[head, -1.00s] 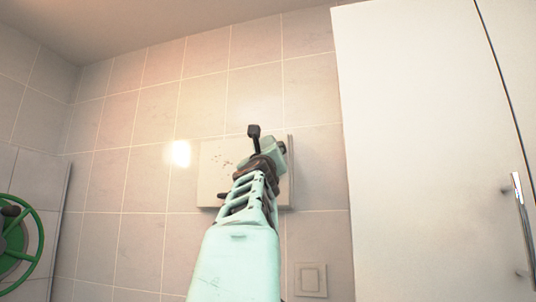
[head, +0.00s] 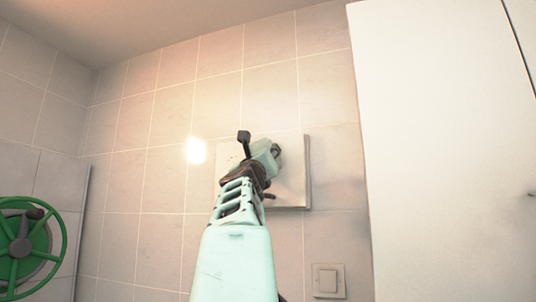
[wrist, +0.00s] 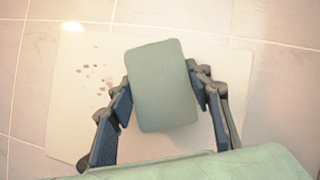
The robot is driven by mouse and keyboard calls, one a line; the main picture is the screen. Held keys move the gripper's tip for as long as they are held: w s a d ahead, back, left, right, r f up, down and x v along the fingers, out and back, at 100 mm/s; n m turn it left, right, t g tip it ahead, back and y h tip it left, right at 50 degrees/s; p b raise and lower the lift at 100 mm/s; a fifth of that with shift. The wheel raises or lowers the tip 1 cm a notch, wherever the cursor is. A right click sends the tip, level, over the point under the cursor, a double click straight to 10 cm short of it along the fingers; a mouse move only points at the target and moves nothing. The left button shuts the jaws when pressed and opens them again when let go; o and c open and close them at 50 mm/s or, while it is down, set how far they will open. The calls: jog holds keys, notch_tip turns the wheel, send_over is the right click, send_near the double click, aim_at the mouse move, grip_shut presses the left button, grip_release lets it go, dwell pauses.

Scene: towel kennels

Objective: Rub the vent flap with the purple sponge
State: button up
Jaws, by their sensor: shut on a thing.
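The vent flap looks like a pale square panel (head: 292,180) on the tiled wall. It also shows in the wrist view (wrist: 72,75), with small dark specks left of centre. My gripper (wrist: 162,90) is shut on a flat, rounded block, seemingly the sponge (wrist: 163,80), which looks grey-green rather than purple. In the wrist view the block is in front of the panel, just right of the specks. I cannot tell whether it touches the panel. In the head view my arm hides the block and part of the panel.
A green handwheel (head: 42,240) is at the lower left. A white cabinet (head: 440,150) stands on the right. A wall switch (head: 328,280) is below the panel. The tiled wall left of the panel is clear.

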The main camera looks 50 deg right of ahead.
aim_at(225, 157)
jog(key=shift+w+a+f+p, duration=0.1)
jog(key=shift+w+a+p, duration=0.25)
jog(key=shift+w, duration=0.75)
jog(key=shift+w+a+r+p, duration=0.1)
jog(key=shift+w+a+p, duration=0.25)
jog(key=shift+w, duration=0.7)
jog(key=shift+w+a+f+p, duration=0.1)
jog(key=shift+w+a+p, duration=0.25)
jog(key=shift+w, duration=0.75)
jog(key=shift+w+a+p, duration=0.2)
jog(key=shift+w+p, duration=0.2)
jog(key=shift+w, duration=0.5)
jog(key=shift+w+a+p, duration=0.2)
jog(key=shift+w+p, duration=0.25)
jog(key=shift+w, duration=0.5)
jog(key=shift+w+a+p, duration=0.2)
jog(key=shift+w+p, duration=0.2)
jog(key=shift+w, duration=0.5)
jog(key=shift+w+a, duration=0.1)
jog(key=shift+w, duration=0.4)
